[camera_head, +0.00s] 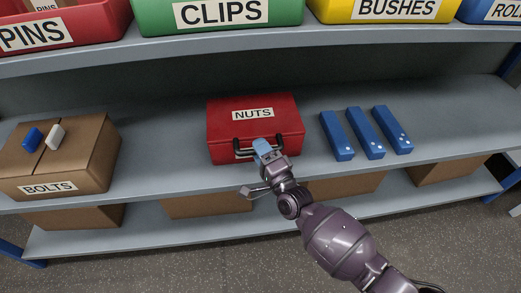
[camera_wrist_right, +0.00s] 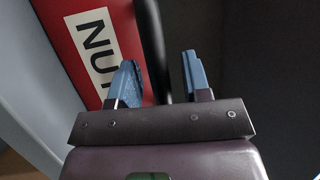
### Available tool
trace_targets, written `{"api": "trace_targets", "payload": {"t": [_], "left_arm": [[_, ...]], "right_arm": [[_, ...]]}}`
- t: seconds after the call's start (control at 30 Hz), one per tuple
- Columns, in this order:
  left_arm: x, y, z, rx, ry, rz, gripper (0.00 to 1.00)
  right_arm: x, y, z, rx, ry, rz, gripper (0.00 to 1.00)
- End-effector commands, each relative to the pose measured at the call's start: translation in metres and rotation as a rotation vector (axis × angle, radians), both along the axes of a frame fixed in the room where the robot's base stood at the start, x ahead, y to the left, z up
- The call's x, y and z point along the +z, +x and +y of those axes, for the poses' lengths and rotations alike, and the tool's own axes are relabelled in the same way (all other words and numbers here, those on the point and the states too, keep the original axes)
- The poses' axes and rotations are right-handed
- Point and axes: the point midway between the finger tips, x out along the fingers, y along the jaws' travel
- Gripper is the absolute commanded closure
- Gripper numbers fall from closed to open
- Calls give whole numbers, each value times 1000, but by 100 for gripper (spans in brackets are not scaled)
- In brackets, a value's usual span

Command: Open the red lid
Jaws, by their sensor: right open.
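The red case labelled NUTS stands shut on the middle shelf, its red lid (camera_head: 225,121) on top; part of the lid shows in the wrist view (camera_wrist_right: 68,22). A black handle (camera_head: 241,142) is at the case's front. My right gripper (camera_head: 262,147) is at the front of the case, by the right part of the handle. In the wrist view its blue fingers (camera_wrist_right: 159,60) are apart, and the black handle (camera_wrist_right: 152,40) passes between them, closer to the left finger. Contact cannot be told. My left gripper is not in view.
A cardboard box labelled BOLTS (camera_head: 88,165) stands at the left. Several blue blocks (camera_head: 337,137) lie right of the case. Coloured bins, such as the green CLIPS bin (camera_head: 155,15), fill the upper shelf above. Bare shelf (camera_head: 165,140) lies between the box and case.

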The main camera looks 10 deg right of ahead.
Motion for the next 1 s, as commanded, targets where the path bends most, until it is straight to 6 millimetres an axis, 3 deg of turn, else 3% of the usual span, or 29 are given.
{"api": "trace_targets", "payload": {"t": [0.23,0.53,0.83,1.0], "left_arm": [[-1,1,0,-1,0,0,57],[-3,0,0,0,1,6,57],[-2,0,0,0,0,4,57],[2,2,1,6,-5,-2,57]], "right_arm": [[0,1,0,0,0,0,56],[0,0,0,0,0,0,100],[2,1,0,0,-1,-1,100],[14,1,0,-1,1,-6,100]]}}
